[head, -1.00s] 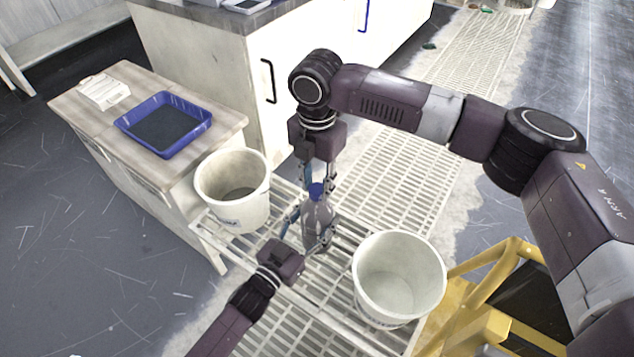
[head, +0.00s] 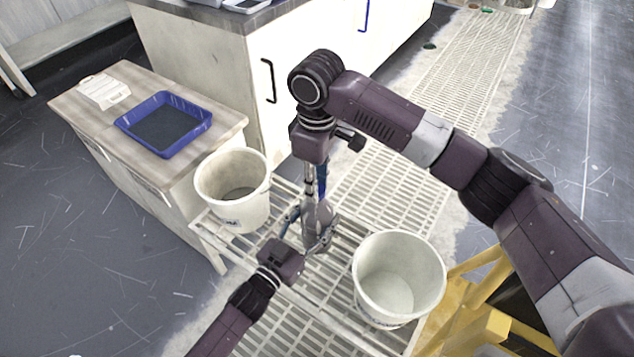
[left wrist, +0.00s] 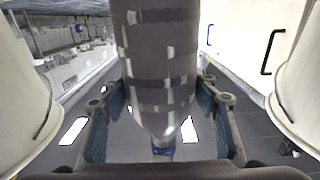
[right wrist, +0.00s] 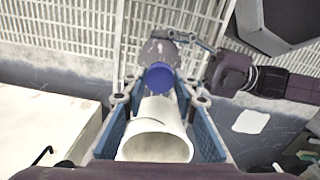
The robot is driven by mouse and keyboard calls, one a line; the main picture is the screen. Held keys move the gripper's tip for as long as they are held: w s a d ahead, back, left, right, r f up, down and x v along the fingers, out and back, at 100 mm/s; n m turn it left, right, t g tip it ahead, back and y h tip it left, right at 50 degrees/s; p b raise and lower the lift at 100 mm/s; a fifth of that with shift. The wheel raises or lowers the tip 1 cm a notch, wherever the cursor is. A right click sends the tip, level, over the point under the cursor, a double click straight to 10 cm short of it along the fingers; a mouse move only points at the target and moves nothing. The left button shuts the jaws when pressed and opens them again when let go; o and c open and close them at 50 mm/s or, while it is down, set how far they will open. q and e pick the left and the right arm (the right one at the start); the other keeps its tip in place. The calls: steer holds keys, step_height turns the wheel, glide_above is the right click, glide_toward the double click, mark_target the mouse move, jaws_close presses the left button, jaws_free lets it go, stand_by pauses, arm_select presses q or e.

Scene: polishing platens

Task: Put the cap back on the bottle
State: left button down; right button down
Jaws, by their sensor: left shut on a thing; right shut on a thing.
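The clear grey bottle (head: 316,226) stands upright on the white slatted rack. My left gripper (head: 304,228) is shut around its body; the left wrist view shows the bottle (left wrist: 158,70) between the fingers. The blue cap (right wrist: 158,78) sits at the bottle's mouth in the right wrist view, between my right fingertips. The cap (left wrist: 163,149) also shows at the narrow end of the bottle in the left wrist view. My right gripper (head: 318,194) points down over the bottle, shut on the cap, and its fingers hide the cap in the head view. I cannot tell how tightly it sits.
A white bucket (head: 250,212) stands left of the bottle and another white bucket (head: 366,290) to the right. A wooden bench (head: 75,105) with a blue tray (head: 135,139) is at the left. A white cabinet (head: 215,85) is behind. A yellow frame (head: 480,270) stands right.

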steer(key=m, duration=0.6)
steer(key=shift+a, duration=0.1)
steer(key=m, duration=0.5)
steer(key=shift+m, duration=0.4)
steer(key=c, duration=1.5)
jaws_free()
steer(key=shift+o, duration=0.2)
step_height(320, 180, up, 12)
